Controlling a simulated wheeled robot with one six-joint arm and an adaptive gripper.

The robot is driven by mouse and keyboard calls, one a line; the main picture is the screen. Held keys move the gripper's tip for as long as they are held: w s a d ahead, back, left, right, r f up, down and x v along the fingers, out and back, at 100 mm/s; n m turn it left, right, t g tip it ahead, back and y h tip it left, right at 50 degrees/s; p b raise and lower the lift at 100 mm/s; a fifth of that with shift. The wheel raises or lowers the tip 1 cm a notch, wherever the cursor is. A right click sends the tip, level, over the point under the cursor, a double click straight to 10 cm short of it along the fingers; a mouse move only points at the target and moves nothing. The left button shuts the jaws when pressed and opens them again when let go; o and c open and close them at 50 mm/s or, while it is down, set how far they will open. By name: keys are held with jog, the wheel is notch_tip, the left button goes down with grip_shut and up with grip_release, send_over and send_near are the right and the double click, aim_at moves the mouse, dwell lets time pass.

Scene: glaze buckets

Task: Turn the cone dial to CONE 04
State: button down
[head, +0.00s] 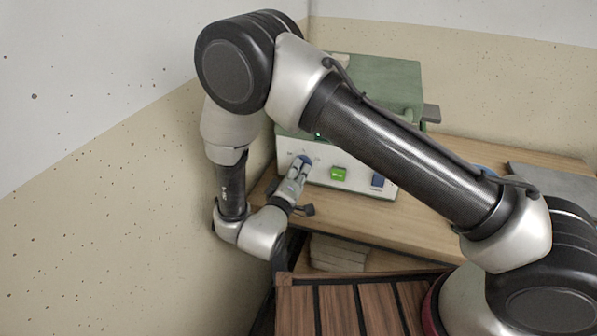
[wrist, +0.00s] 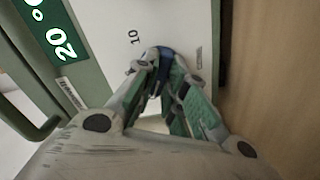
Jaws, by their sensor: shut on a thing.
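A green kiln (head: 385,75) stands on a wooden bench with a white control panel (head: 322,172) on its front. The blue cone dial (head: 306,159) is at the left of that panel. My gripper (head: 301,167) is at the dial, its fingers closed around it. In the wrist view the dial (wrist: 160,56) shows as dark blue between the fingertips (wrist: 160,68), which hide much of it. A printed "10" (wrist: 133,37) shows beside the dial. Its pointer and the other cone marks are not readable.
A lit green button (head: 338,173) and a blue switch (head: 377,180) sit right of the dial. A green display (wrist: 58,35) reads 20°. The wooden bench (head: 425,220) is clear in front. The wall is close on the left of my arm.

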jog(key=shift+f, duration=0.1)
jog(key=c, duration=1.5)
grip_release()
jog(key=shift+s, duration=0.15)
jog(key=v, duration=1.1)
jog(key=shift+s+a, duration=0.15)
jog(key=shift+s, duration=0.25)
